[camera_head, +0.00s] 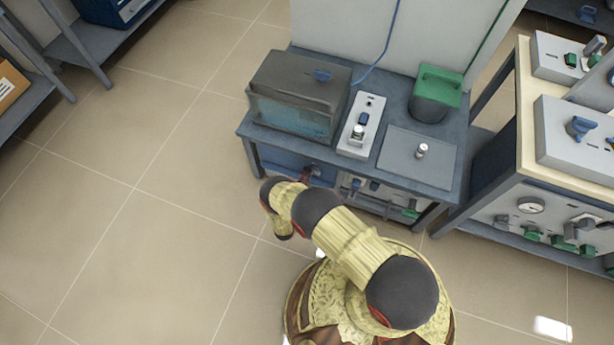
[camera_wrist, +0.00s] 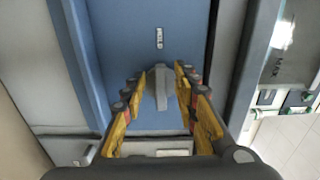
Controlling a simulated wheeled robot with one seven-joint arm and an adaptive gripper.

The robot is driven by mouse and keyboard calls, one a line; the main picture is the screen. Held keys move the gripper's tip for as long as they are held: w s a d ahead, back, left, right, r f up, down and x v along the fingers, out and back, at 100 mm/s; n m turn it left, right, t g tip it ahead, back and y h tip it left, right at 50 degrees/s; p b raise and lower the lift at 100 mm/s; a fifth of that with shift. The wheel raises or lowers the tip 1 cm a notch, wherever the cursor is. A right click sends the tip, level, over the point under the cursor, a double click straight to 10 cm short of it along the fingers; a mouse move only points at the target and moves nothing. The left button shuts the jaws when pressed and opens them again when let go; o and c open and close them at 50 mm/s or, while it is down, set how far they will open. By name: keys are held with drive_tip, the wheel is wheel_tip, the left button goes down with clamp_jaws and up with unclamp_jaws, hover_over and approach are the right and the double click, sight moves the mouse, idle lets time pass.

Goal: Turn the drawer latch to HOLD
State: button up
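In the wrist view the drawer front (camera_wrist: 110,40) is a blue panel with a "HOLD" label (camera_wrist: 159,38) on it. Just below the label is the grey latch (camera_wrist: 161,88), a narrow upright bar lying in line with the label in this view. My gripper (camera_wrist: 160,82) is open, with one yellow finger on each side of the latch; I cannot tell whether either finger touches it. A pale label (camera_wrist: 172,152) shows partly between the fingers. In the head view the blue drawer (camera_head: 284,161) is under the bench, and my arm hides the latch and most of the gripper.
On the bench (camera_head: 412,176) stand a grey box furnace (camera_head: 300,80), a white control box (camera_head: 361,125) and a dark container with a green lid (camera_head: 440,82). A bench with more instruments (camera_head: 530,165) stands to the right. The floor to the left (camera_head: 130,220) is clear.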

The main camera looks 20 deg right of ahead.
drive_tip(key=v, duration=1.1)
drive_tip(key=shift+s+a, duration=0.2)
drive_tip(key=shift+s, duration=0.1)
idle(0.3)
